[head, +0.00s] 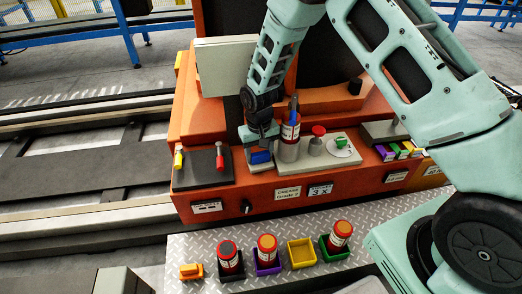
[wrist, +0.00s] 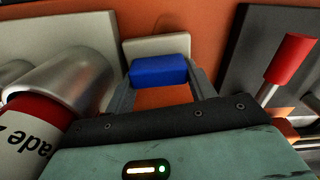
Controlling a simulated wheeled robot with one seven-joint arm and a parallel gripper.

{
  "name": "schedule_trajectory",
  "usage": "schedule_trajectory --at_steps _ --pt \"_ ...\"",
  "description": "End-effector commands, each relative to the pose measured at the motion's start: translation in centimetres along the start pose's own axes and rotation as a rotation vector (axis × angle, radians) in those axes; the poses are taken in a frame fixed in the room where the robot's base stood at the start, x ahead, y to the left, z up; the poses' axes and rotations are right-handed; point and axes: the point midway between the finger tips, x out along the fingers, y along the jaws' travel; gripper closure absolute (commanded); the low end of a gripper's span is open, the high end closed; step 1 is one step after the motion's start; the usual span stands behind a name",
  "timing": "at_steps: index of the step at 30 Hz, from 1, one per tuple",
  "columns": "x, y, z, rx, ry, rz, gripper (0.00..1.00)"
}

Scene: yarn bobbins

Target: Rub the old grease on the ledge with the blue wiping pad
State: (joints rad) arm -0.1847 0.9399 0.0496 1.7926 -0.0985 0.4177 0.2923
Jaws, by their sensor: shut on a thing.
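The blue wiping pad (head: 260,156) is held between the two fingers of my gripper (head: 261,146), low over the orange ledge (head: 255,190). In the wrist view the pad (wrist: 160,70) sits between both fingertips (wrist: 160,76), in front of a small pale plate (wrist: 155,46). I cannot tell whether the pad touches the surface under it. I cannot make out the old grease in either view; the pad and gripper cover part of the ledge.
A dark plate with a red-handled lever (head: 220,158) stands close left. Several small coloured trays, such as the yellow one (head: 301,254), sit on the metal tread plate in front.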

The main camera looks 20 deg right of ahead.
Motion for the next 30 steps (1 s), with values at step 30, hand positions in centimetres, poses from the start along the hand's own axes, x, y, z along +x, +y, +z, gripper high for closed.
schedule_trajectory --at_steps 30 --pt "-1.1 -0.5 3.6 0.015 0.035 0.000 0.82"
